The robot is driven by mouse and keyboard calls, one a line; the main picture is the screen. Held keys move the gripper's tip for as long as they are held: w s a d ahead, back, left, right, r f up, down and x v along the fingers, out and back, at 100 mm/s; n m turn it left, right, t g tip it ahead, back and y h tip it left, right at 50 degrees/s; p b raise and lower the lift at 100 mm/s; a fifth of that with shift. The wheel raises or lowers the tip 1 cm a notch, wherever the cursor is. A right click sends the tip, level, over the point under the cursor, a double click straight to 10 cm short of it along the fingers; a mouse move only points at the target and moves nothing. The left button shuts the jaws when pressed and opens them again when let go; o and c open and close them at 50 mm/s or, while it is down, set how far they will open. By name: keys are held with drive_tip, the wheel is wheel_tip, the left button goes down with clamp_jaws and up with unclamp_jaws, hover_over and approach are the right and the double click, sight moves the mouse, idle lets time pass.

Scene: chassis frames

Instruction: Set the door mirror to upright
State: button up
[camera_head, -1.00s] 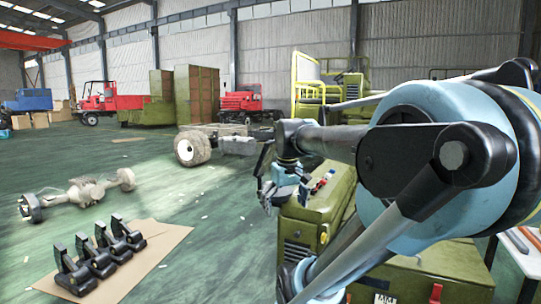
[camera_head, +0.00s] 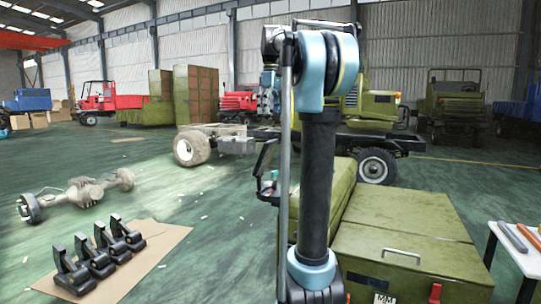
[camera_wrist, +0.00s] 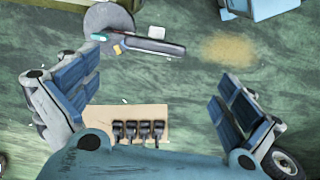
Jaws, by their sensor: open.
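I cannot pick out the door mirror with certainty. In the wrist view a long dark thing (camera_wrist: 152,46) with a paler spot on top reaches from a round grey disc (camera_wrist: 108,22); it may be the mirror. In the head view a thin black frame (camera_head: 260,165) stands left of my arm, partly hidden by it; I cannot tell if it is the same thing. My gripper (camera_wrist: 160,105) is open, its blue-padded fingers wide apart with nothing between them. In the head view my gripper (camera_head: 268,98) hangs high, above the frame.
Several black brackets (camera_head: 97,252) stand on a cardboard sheet (camera_head: 150,262) on the floor. An axle (camera_head: 80,192) lies behind it. Green cases (camera_head: 402,228) stand close on the right, beside a white table (camera_head: 520,250) with tools. Green floor at the left is mostly free.

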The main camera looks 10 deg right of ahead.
sight(271, 151)
drive_tip(key=f, duration=1.1)
drive_tip(key=w+f, duration=0.1)
drive_tip(key=f, duration=0.4)
drive_tip(key=shift+f, duration=0.3)
drive_tip(key=c, duration=1.2)
drive_tip(key=w+a, duration=0.1)
drive_tip(key=w+a+r, duration=0.1)
drive_tip(key=w+a, duration=0.1)
drive_tip(key=shift+a+r, duration=0.25)
drive_tip(key=shift+a, duration=0.1)
drive_tip(key=o, duration=1.2)
drive_tip(key=shift+s, duration=0.1)
wheel_tip(271, 151, up, 12)
drive_tip(key=shift+f, duration=0.15)
